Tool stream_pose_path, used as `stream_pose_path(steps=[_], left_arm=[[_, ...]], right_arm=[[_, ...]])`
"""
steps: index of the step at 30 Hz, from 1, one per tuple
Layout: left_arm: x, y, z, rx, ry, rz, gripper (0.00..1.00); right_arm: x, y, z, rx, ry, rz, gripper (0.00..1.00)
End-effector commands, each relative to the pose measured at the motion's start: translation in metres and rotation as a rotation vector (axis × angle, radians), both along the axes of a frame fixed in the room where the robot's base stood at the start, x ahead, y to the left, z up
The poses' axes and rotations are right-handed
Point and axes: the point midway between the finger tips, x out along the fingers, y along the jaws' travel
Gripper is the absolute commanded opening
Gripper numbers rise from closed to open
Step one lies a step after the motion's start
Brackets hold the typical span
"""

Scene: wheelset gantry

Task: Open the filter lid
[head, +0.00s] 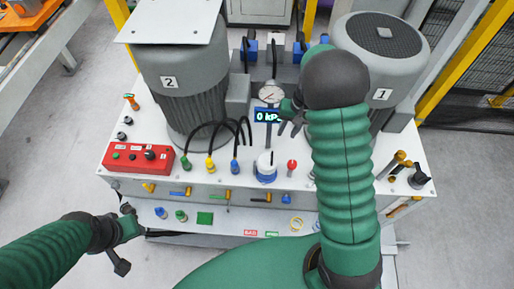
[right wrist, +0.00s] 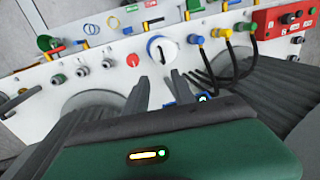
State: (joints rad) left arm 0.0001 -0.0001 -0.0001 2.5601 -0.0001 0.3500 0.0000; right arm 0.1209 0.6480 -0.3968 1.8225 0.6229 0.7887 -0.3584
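The filter is most likely the round white cap with a blue base (head: 265,168), at the front middle of the white bench top. Its lid looks closed, with a dark upright piece at its middle. It also shows in the right wrist view (right wrist: 162,48), beyond the fingertips. My right gripper (head: 290,126) is behind and above the cap, near the pressure display; in the wrist view its two fingers (right wrist: 160,84) are apart with nothing between them. My left gripper (head: 125,238) is off the bench's front left corner, its fingers apart and empty.
Two grey motors marked 2 (head: 182,85) and 1 (head: 385,65) flank the middle. A gauge (head: 271,93) and a 0 kPa display (head: 267,115) stand behind the cap. Hoses (head: 222,128) and a red control box (head: 138,157) lie left; a red knob (head: 292,166) is close right.

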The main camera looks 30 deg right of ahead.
Motion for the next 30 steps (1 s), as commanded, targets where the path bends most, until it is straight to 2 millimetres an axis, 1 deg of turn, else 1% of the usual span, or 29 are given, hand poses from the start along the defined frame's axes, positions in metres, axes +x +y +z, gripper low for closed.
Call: stream_pose_path(steps=[1,4,8,11,21,24,27,30], left_arm=[[0.000,0.000,0.005,0.000,0.000,0.000,0.36],[0.000,0.000,0.006,0.000,0.000,0.000,0.36],[0.000,0.000,0.010,0.000,0.000,0.000,0.36],[0.000,0.000,0.018,0.000,0.000,0.000,0.36],[0.000,0.000,0.045,0.000,0.000,0.000,0.36],[0.000,0.000,0.050,0.000,0.000,0.000,0.36],[0.000,0.000,0.053,0.000,0.000,0.000,0.36],[0.000,0.000,0.054,0.000,0.000,0.000,0.36]], right_arm=[[0.001,-0.003,0.003,0.002,0.001,-0.006,0.31],[0.003,-0.005,0.002,0.006,0.000,-0.011,0.31],[0.005,-0.003,-0.012,0.006,0.002,-0.009,0.31],[0.006,0.001,-0.033,0.007,0.005,-0.009,0.31],[0.015,0.016,-0.119,0.006,0.003,-0.009,0.31],[0.016,0.020,-0.140,0.005,0.003,-0.009,0.31],[0.019,0.021,-0.154,0.004,-0.001,-0.008,0.31],[0.020,0.023,-0.161,0.005,-0.001,-0.009,0.31]])
